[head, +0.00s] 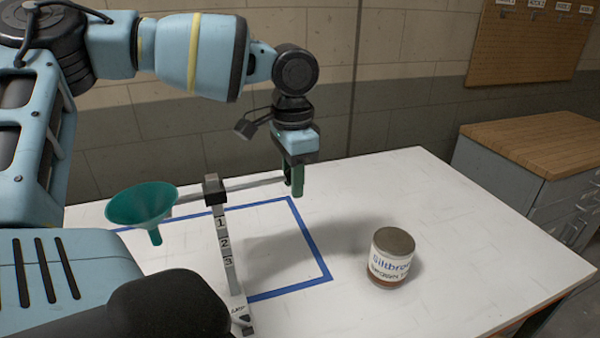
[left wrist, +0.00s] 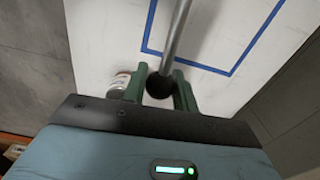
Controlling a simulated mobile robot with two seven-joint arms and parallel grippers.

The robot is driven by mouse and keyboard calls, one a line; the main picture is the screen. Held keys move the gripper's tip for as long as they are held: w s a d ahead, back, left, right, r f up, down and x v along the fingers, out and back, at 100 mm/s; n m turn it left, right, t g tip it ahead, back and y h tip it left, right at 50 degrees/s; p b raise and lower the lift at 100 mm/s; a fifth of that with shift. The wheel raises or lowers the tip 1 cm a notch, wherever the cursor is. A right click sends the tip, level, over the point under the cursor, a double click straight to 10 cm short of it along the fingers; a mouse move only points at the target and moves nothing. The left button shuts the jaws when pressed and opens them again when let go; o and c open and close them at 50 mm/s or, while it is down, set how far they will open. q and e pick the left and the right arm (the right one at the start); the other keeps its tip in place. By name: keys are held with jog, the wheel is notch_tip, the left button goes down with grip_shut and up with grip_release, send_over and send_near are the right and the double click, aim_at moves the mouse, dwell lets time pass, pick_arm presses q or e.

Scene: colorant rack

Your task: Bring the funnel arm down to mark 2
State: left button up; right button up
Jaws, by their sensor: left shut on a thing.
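A green funnel (head: 143,205) hangs at the left end of a grey metal funnel arm (head: 250,185). A dark clamp block (head: 213,190) joins the arm to an upright post (head: 228,270) marked 1, 2 and 3 from top to bottom. The block sits at the post's top, just above mark 1. My left gripper (head: 293,185) points down and is shut on the arm's right end. In the left wrist view a round dark knob (left wrist: 159,87) at the rod's end lies between the green fingers. My right gripper is not in view.
A labelled jar (head: 391,258) with a dark lid stands on the white table (head: 430,190), right of the blue tape outline (head: 315,245). A wood-topped cabinet (head: 530,145) stands beyond the table at right. The table around the jar is clear.

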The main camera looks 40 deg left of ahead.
pick_arm(q)
jog(key=shift+f, duration=1)
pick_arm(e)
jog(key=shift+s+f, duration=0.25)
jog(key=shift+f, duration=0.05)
pick_arm(q)
jog(key=shift+f+b, duration=0.2)
jog(key=shift+b, duration=0.1)
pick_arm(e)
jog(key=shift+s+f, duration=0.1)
pick_arm(q)
jog(key=shift+f, duration=0.8)
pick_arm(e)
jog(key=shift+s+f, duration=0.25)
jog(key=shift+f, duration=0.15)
pick_arm(q)
jog(key=shift+f+b, duration=0.1)
jog(key=shift+b, duration=0.2)
jog(key=shift+f, duration=0.9)
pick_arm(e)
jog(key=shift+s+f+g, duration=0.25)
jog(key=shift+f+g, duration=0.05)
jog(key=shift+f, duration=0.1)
pick_arm(q)
jog(key=shift+f+b, duration=0.1)
jog(key=shift+b, duration=0.2)
